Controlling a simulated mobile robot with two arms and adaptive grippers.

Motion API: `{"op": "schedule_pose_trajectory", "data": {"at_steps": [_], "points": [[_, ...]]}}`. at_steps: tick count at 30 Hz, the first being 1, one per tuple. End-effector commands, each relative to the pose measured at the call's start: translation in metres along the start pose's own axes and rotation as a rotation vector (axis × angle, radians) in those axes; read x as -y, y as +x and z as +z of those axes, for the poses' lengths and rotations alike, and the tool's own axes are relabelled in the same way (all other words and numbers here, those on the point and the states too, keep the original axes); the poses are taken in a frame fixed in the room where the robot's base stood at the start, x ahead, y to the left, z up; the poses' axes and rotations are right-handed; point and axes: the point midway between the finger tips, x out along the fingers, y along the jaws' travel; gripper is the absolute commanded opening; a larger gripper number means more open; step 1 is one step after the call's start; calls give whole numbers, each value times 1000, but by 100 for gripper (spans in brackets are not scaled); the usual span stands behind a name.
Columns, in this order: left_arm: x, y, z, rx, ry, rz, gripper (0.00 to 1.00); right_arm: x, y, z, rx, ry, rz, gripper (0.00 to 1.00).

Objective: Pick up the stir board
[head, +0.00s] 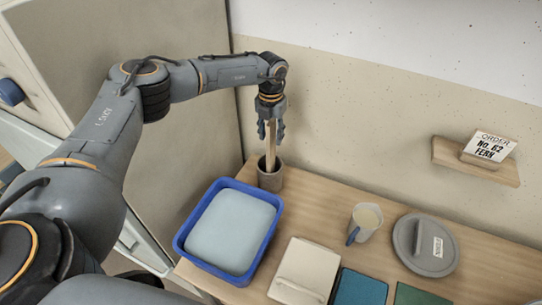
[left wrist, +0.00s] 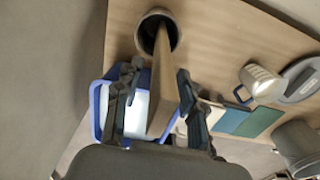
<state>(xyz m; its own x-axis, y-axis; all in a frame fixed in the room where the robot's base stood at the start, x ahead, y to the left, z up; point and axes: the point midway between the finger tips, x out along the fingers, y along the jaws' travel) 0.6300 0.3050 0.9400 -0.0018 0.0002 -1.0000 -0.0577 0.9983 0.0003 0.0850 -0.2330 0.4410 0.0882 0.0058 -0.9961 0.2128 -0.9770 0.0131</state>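The stir board (head: 270,150) is a light wooden slat standing nearly upright in a dark grey pot (head: 270,178) at the back left of the table. It also shows in the left wrist view (left wrist: 162,85), its lower end inside the pot (left wrist: 158,32). My left gripper (head: 271,131) points down over the board's upper part, with one finger on each side. In the left wrist view the fingers (left wrist: 157,85) are apart; a gap shows left of the board, while the right finger looks close to it. My right gripper is not in view.
A blue tray (head: 183,243) with a pale blue filling stands just in front of the pot. A mug (head: 366,222), a grey lid (head: 425,243), a cream slab (head: 305,270) and blue and green tiles lie to the right. A wall shelf (head: 450,157) holds an order card.

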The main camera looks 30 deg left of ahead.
Motion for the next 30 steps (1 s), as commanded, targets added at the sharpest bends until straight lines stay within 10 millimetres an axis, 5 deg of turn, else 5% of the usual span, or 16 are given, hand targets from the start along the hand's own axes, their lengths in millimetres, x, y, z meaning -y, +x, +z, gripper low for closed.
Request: {"op": "schedule_pose_trajectory", "data": {"at_steps": [8,14,30], "points": [[0,4,0,1,0,0,40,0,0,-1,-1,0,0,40],[0,3,0,1,0,0,0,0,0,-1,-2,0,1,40],[0,-4,1,3,0,-2,0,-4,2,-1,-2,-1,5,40]]}}
